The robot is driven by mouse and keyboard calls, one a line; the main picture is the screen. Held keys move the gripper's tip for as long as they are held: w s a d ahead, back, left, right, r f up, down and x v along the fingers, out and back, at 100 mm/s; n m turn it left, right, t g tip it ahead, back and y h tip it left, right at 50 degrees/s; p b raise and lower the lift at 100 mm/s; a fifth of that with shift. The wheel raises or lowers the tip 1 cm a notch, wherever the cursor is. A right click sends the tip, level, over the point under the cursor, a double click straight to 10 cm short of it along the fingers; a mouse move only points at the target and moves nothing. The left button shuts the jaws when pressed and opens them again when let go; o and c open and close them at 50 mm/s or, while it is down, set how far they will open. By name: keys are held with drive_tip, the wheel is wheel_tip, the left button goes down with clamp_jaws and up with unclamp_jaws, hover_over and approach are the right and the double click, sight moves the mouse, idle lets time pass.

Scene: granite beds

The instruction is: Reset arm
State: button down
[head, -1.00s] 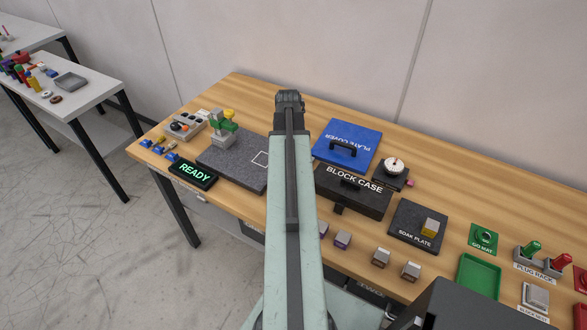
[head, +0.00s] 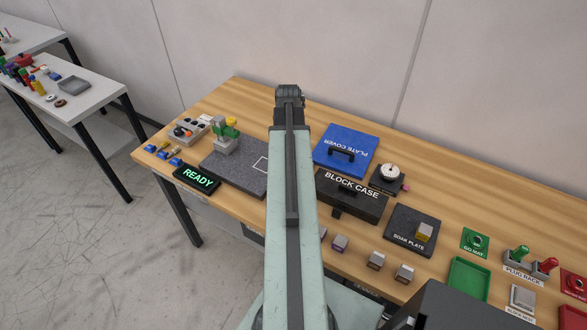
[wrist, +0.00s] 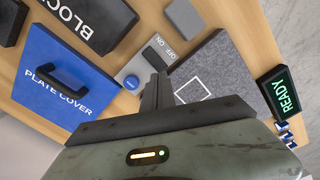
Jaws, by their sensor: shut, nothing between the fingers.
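My arm reaches forward over the wooden bench (head: 440,185), its far end in the middle of the head view; the fingers cannot be made out there. In the wrist view my gripper (wrist: 157,88) is shut and empty, with its dark fingers together. The fingers appear in front of a grey speckled slab (wrist: 225,75) with a white square outline and a small ON/OFF switch unit (wrist: 148,66). No contact with anything shows.
Beside my arm are the blue plate cover (head: 346,144), the black block case (head: 352,197) and the lit READY sign (head: 197,178). The soak plate (head: 413,231), green tray (head: 469,278) and plug rack (head: 524,270) stand right. A white side table (head: 85,95) is left.

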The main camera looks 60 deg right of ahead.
drive_tip(key=shift+r+p, duration=0.3)
drive_tip(key=shift+r, duration=0.4)
drive_tip(key=shift+f, duration=0.1)
drive_tip(key=w+a+f+n+b, duration=0.1)
drive_tip(key=w+a+n, duration=0.4)
drive_tip(key=w+a, duration=1.4)
drive_tip(key=w+a+f+n+b, duration=0.1)
drive_tip(key=w+a, duration=0.1)
drive_tip(key=a, duration=2.9)
drive_tip(key=shift+w, duration=0.35)
